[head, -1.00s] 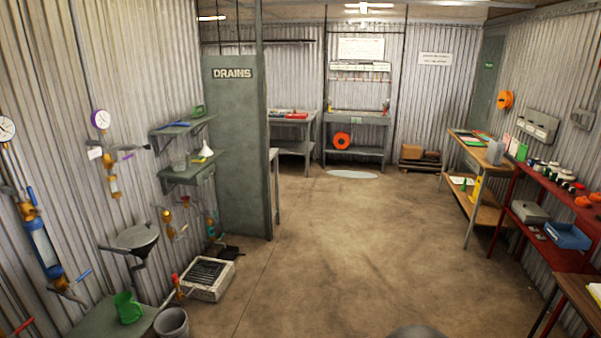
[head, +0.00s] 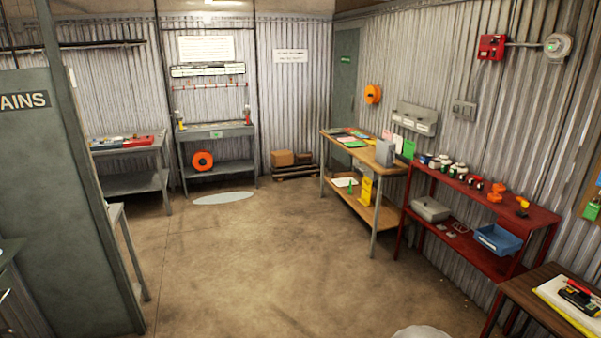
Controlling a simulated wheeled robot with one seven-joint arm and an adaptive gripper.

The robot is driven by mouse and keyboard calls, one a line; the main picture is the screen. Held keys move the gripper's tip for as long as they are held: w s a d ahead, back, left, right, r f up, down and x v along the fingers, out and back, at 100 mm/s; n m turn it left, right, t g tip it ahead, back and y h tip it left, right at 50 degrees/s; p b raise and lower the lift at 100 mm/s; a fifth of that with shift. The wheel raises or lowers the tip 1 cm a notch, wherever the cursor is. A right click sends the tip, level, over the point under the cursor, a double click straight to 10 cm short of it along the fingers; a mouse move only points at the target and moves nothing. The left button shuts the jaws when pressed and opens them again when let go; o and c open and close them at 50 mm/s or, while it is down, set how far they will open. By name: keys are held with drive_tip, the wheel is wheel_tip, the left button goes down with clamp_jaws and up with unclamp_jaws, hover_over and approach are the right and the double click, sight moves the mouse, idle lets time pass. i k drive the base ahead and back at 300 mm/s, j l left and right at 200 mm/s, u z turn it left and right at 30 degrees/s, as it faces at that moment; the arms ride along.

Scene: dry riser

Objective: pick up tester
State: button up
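A small black and red device (head: 578,298), which may be the tester, lies on a pale cloth (head: 545,292) at the bottom right of the head view. The cloth is on a dark wooden table (head: 520,296), cut off by the picture's edge. The device is too small to read any marking. My gripper is not in view.
A red shelf unit (head: 477,259) with cans, orange items and a blue bin (head: 498,239) stands along the right wall. A wooden bench (head: 340,150) is beyond it. The middle floor (head: 260,260) is clear.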

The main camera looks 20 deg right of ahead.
sight(580, 299)
drive_tip(key=i+l+z, duration=0.2)
drive_tip(key=i+z, duration=0.2)
drive_tip(key=i+l+z, duration=0.1)
drive_tip(key=i+z, duration=0.15)
drive_tip(key=z, duration=0.15)
drive_tip(key=i+z, duration=0.45)
drive_tip(key=i+j+z, duration=0.2)
drive_tip(key=z, duration=0.2)
drive_tip(key=i+j+z, duration=0.25)
drive_tip(key=z, duration=0.15)
drive_tip(key=i+l+z, duration=0.25)
drive_tip(key=i+z, duration=0.25)
drive_tip(key=i+l+z, duration=0.1)
drive_tip(key=i+z, duration=0.4)
drive_tip(key=i+j+z, duration=0.15)
drive_tip(key=i+z, duration=0.3)
drive_tip(key=i, duration=0.3)
